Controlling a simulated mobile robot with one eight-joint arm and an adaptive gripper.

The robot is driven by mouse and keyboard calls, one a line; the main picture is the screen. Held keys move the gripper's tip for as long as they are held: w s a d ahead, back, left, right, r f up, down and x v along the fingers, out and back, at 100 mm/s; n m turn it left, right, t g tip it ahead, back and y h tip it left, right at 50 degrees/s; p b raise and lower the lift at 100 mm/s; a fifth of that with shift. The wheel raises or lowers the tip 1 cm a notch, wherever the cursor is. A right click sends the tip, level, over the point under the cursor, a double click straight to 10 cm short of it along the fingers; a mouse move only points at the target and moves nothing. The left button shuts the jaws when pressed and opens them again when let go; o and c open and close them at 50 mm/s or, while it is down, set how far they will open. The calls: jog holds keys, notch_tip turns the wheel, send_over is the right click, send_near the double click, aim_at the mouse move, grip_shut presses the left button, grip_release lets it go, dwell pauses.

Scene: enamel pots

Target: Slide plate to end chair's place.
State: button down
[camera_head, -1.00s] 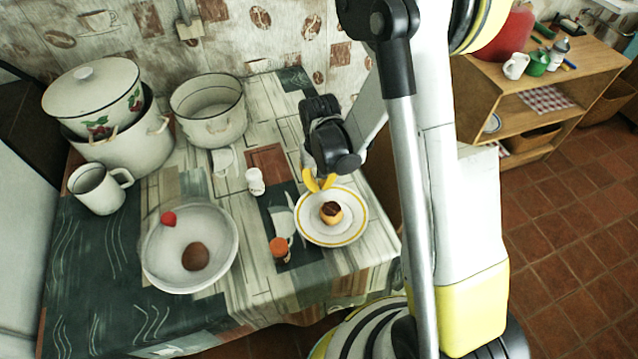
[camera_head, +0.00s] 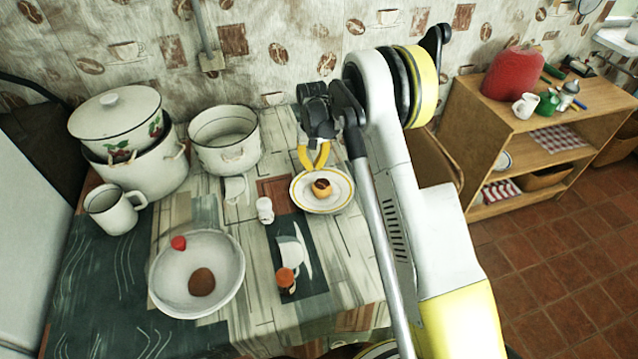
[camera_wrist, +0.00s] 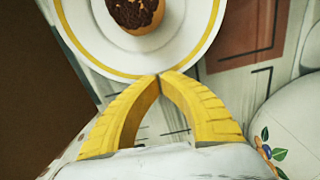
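The white plate with a yellow ring (camera_head: 340,201) lies on the table near its right edge, with a chocolate-topped cupcake (camera_head: 322,188) on it. My gripper (camera_head: 314,166) is at the plate's far rim. In the wrist view the plate (camera_wrist: 88,30) and part of the cupcake (camera_wrist: 135,12) fill the top. There the yellow fingertips (camera_wrist: 159,76) meet at the rim, pinching it, though the exact contact is hard to see. What looks like a brown chair back (camera_head: 437,160) stands right of the table, partly hidden by my arm.
A bowl (camera_head: 225,275), a mug (camera_head: 114,211), an open pot (camera_head: 226,140) and stacked pots (camera_head: 140,175) occupy the left side. The table's front right is clear.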

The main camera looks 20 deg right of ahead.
jog(key=shift+w, duration=0.95)
